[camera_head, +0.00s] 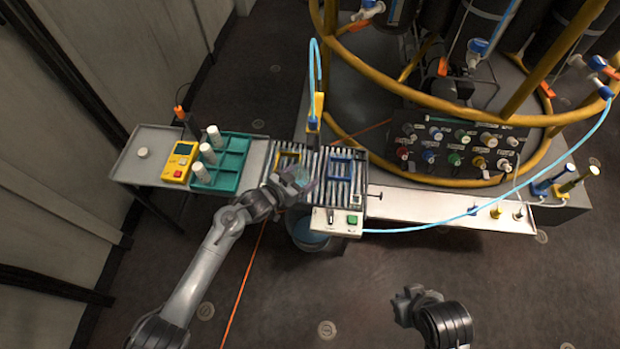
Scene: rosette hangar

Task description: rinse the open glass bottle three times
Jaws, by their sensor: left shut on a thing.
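My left gripper (284,187) is over the slatted grate, shut on a clear, bluish glass bottle (300,175). The gripper partly hides the bottle, and its mouth and any water in it are too small to make out. A light-blue hose (312,62) arches down to a yellow post with a blue fitting (314,120) at the back edge of the grate (322,158), behind the bottle and apart from it. My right gripper (408,300) is low in the picture, away from the bench; its fingers are too unclear to tell their opening.
A green rack (232,163) with several white cylinders and a yellow meter (181,161) stand on the grey shelf at left. A white box (338,222) with a green button is at the grate's front, by a bucket (305,236).

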